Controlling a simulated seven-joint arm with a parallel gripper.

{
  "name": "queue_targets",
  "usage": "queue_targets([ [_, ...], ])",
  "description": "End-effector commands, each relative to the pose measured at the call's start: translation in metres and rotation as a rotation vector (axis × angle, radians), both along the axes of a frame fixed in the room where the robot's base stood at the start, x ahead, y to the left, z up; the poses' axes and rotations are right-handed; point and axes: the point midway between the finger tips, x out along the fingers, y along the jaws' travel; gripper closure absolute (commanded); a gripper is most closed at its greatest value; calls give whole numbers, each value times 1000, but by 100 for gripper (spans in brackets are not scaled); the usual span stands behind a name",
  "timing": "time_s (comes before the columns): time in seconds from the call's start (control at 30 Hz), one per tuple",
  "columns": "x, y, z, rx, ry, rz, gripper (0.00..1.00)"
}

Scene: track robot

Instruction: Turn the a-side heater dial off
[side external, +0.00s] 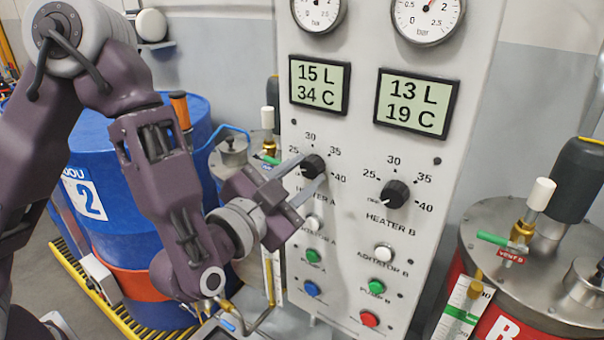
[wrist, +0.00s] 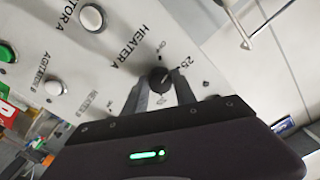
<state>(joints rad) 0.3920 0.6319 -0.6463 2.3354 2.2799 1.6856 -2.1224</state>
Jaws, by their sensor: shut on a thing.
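The heater A dial (side external: 312,166) is a round black knob on the white control panel (side external: 350,30), with a scale of 25, 30, 35 and 40 around it. My gripper (side external: 305,172) reaches it from the lower left, with its fingers on either side of the knob and shut on it. The wrist view shows the dial (wrist: 159,78) between the two finger tips. The fingers hide part of its scale, and I cannot clearly read its pointer. The display (side external: 319,85) above it reads 15 L, 34 C.
The heater B dial (side external: 395,195) is to the right. Agitator and pump buttons, including a green one (side external: 376,286), sit below. A blue drum (side external: 110,190) stands behind my arm. A metal-lidded red tank (side external: 530,240) is at the right.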

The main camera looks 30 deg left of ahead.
Motion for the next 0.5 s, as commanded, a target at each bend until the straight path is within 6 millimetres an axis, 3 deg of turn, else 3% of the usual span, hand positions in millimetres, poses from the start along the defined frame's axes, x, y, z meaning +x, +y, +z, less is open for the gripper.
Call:
queue_targets([
  [0.5, 0, -2, -1, -424, 2, 0, 100],
])
